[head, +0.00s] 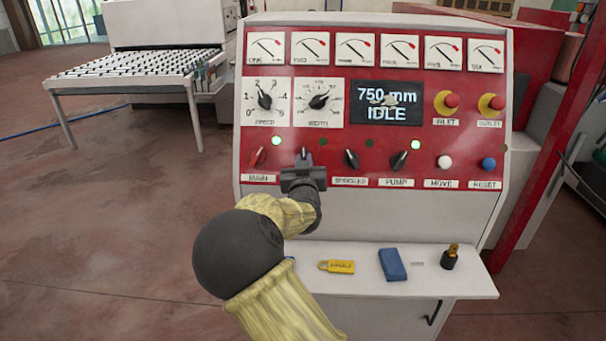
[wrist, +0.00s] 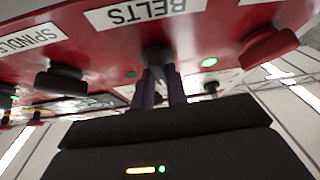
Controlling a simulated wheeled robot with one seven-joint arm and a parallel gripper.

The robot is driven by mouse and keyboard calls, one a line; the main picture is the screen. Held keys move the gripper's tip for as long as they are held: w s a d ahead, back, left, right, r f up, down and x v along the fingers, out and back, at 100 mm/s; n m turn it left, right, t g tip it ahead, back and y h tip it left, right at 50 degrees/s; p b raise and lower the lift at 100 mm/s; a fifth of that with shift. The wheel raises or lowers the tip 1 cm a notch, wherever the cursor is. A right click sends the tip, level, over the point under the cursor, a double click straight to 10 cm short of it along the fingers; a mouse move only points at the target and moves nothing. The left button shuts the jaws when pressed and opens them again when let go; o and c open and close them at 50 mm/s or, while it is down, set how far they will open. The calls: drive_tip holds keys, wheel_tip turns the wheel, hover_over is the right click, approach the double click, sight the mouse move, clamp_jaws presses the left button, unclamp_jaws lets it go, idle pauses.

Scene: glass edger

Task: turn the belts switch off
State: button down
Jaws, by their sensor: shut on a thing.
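The belts switch (wrist: 155,56) is a dark knob on the red panel beside the white BELTS label (wrist: 145,13) in the wrist view. My gripper (wrist: 161,92) is shut on this knob, one finger on each side. In the head view my gripper (head: 303,161) covers most of the switch and its label, between the MAIN switch (head: 257,157) and the SPINDLES switch (head: 351,159). The knob's exact angle is hard to tell. The small lamp (head: 323,143) just up and right of it looks dark. The display (head: 386,102) reads 750 mm, IDLE.
The PUMP switch (head: 399,160), white MOVE button (head: 444,162) and blue RESET button (head: 488,164) sit to the right. Lamps by MAIN (head: 276,141) and PUMP (head: 415,144) glow green.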

drive_tip(key=n+y+b, duration=0.1)
drive_tip(key=n+y, duration=0.1)
drive_tip(key=n, duration=0.1)
drive_tip(key=n+g+y+b, duration=0.1)
drive_tip(key=n+y+b, duration=0.1)
drive_tip(key=n, duration=0.1)
drive_tip(key=shift+d+r+n, duration=0.1)
drive_tip(key=shift+d+n, duration=0.1)
drive_tip(key=shift+n, duration=0.2)
drive_tip(key=c, duration=1.4)
unclamp_jaws()
drive_tip(key=b+v, duration=0.4)
drive_tip(key=v, duration=1.3)
drive_tip(key=shift+s+r+b, duration=0.15)
drive_tip(key=shift+r+b, duration=0.15)
drive_tip(key=shift+r, duration=0.05)
drive_tip(key=shift+d, duration=0.1)
